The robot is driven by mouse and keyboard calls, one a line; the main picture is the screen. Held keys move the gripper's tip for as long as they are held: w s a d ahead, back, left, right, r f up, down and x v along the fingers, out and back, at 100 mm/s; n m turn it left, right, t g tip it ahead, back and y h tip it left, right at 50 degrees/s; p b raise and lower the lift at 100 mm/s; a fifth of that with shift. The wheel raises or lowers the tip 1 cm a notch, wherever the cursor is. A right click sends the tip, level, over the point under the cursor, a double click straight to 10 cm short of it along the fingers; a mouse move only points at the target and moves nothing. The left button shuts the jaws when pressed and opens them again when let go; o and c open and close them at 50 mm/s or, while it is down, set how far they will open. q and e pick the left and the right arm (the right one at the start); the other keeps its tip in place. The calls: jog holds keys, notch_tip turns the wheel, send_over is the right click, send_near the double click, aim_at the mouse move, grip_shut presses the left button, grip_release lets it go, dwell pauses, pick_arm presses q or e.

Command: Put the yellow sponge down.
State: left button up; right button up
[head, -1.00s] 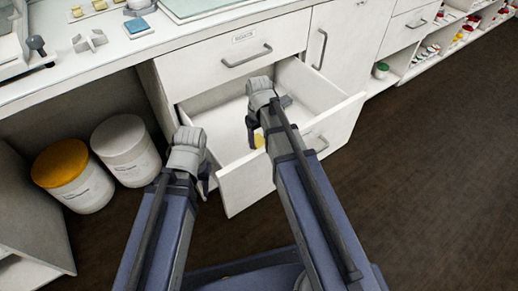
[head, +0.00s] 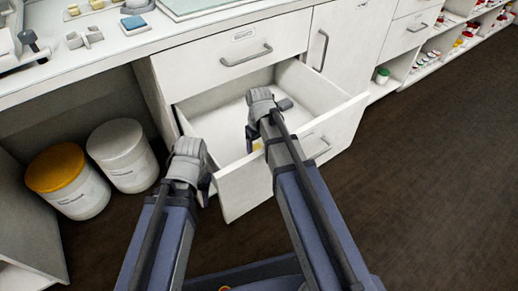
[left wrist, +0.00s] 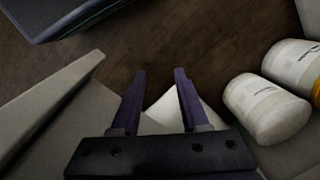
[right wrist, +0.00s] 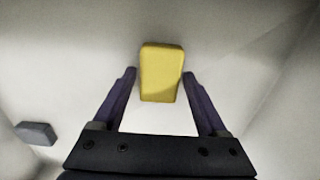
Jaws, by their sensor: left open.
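The yellow sponge (right wrist: 161,72) shows in the right wrist view against the pale inside of the drawer (head: 222,118). It lies between and just beyond the fingertips of my right gripper (right wrist: 159,76), with a narrow gap on each side. Those fingers are spread, so the right gripper is open. In the head view only a small yellow patch of the sponge (head: 257,146) shows below my right gripper (head: 254,136); the rest is hidden. My left gripper (head: 206,185) is open and empty in front of the drawer's left part; it also shows in the left wrist view (left wrist: 160,75).
The open drawer's front panel (head: 240,190) stands between my arms and the cabinet. A white tub (head: 122,150) and a yellow-lidded tub (head: 75,195) stand under the counter at left. The dark floor (head: 430,190) at right is clear.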

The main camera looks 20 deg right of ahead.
jog(key=shift+o, duration=1)
notch_tip(320, 180, up, 12)
jog(key=p, duration=1.2)
jog(key=shift+r, duration=0.15)
jog(key=s+a+r+p, duration=0.3)
jog(key=s+r+p, duration=0.1)
jog(key=r+p, duration=0.4)
jog(key=s+a+r+p, duration=0.4)
jog(key=s+r+p, duration=0.1)
jog(key=r+p, duration=0.3)
jog(key=s+a+r+h+p, duration=0.1)
jog(key=s+a+r+p, duration=0.2)
jog(key=r+p, duration=0.6)
jog(key=shift+s+a, duration=0.25)
jog(key=shift+s, duration=0.9)
